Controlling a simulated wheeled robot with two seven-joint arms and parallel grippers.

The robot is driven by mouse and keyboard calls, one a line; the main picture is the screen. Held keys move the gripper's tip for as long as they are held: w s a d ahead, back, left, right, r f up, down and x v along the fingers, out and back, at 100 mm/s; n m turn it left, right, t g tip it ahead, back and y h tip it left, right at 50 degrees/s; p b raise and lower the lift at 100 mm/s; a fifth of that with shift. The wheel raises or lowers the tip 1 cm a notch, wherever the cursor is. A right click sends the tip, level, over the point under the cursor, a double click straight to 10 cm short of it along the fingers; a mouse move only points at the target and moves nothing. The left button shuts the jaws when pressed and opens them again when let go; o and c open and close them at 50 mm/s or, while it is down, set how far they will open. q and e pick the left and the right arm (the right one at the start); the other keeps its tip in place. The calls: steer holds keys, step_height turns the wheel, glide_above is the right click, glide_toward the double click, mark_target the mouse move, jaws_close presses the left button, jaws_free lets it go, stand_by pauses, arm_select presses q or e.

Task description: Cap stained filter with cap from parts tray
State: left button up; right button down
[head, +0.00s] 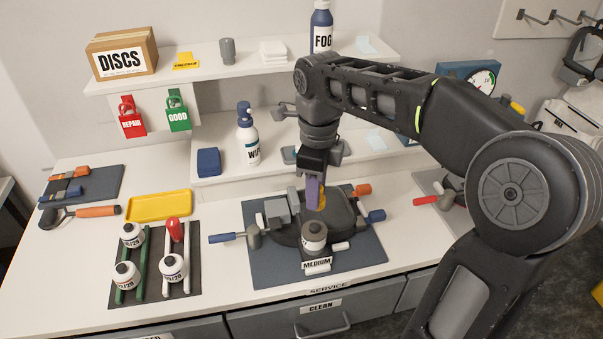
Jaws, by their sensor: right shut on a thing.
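My right gripper (316,205) is above the middle of the bench, pointing down. It is shut on a small yellow-orange piece (322,199), partly hidden by the purple finger; I cannot tell for sure that this is the cap. Just below it, a grey-topped white canister (314,236) stands upright by the MEDIUM label (317,264); it may be the filter, but no stain can be made out. The held piece appears apart from it. A yellow tray (160,206) at the left looks empty. My left gripper is not in view.
A rack (182,286) at the left holds several white canisters and a red piece. Blue- and orange-handled tools surround the dark central fixture (342,222) on its mat. A spray bottle (248,138) and shelves stand behind. Bare bench shows at the front left.

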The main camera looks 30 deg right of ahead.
steer(key=shift+w, duration=0.25)
steer(key=shift+s+r, duration=0.1)
steer(key=shift+s, duration=0.35)
steer(key=shift+w+a, duration=0.1)
steer(key=shift+w, duration=0.2)
steer(key=shift+s+f+b, duration=0.1)
steer(key=shift+f+b, duration=0.45)
steer(key=shift+f, duration=0.1)
steer(key=b, duration=0.4)
glide_above(314, 226)
steer(key=shift+f, duration=2.3)
steer(key=shift+f+b, duration=0.95)
steer(key=shift+f, duration=0.4)
steer(key=c, duration=0.9)
jaws_free()
steer(key=shift+r, duration=0.1)
